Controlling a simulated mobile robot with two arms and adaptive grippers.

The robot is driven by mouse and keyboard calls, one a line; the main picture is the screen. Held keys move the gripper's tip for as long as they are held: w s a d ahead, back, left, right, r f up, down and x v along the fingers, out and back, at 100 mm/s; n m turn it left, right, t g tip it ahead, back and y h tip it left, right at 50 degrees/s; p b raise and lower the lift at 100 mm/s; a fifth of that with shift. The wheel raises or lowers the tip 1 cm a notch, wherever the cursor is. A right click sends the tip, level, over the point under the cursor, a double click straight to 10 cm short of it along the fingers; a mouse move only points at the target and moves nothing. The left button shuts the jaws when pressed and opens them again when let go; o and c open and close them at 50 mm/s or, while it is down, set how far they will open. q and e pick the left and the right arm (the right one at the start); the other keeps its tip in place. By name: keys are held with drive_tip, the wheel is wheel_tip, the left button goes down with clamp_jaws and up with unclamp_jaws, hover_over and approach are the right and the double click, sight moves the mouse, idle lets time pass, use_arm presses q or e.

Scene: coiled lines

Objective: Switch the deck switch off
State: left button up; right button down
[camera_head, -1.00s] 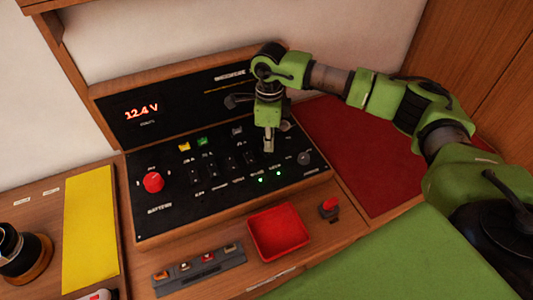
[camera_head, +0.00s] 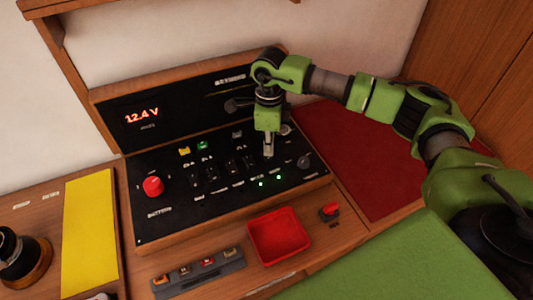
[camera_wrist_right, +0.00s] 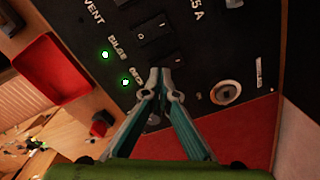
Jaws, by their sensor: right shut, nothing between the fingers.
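The deck switch (camera_wrist_right: 168,46) is a black rocker on the black panel, in line with the DECK label in the right wrist view. The green lamp (camera_wrist_right: 125,82) by that label is lit. My right gripper (camera_wrist_right: 160,76) is shut and empty, its fingertips at the near end of the rocker. I cannot tell whether they touch it. In the head view my right gripper (camera_head: 268,154) points down at the right end of the switch row and hides the deck switch there. My left gripper is out of view.
Other rocker switches (camera_head: 231,167) stand close to the left. A red knob (camera_head: 153,186) is on the panel's left, a grey knob (camera_head: 304,161) on its right. A red tray (camera_head: 278,236) and a small red lever (camera_head: 330,209) lie in front. The display (camera_head: 142,113) reads 12.4 V.

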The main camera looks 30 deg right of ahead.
sight(269, 158)
drive_tip(key=shift+f+b, duration=0.95)
drive_tip(key=shift+f, duration=0.15)
idle(0.7)
drive_tip(key=shift+r, duration=0.15)
drive_tip(key=shift+r+p, duration=1.9)
drive_tip(key=shift+r, duration=1.55)
drive_tip(key=shift+f, duration=0.1)
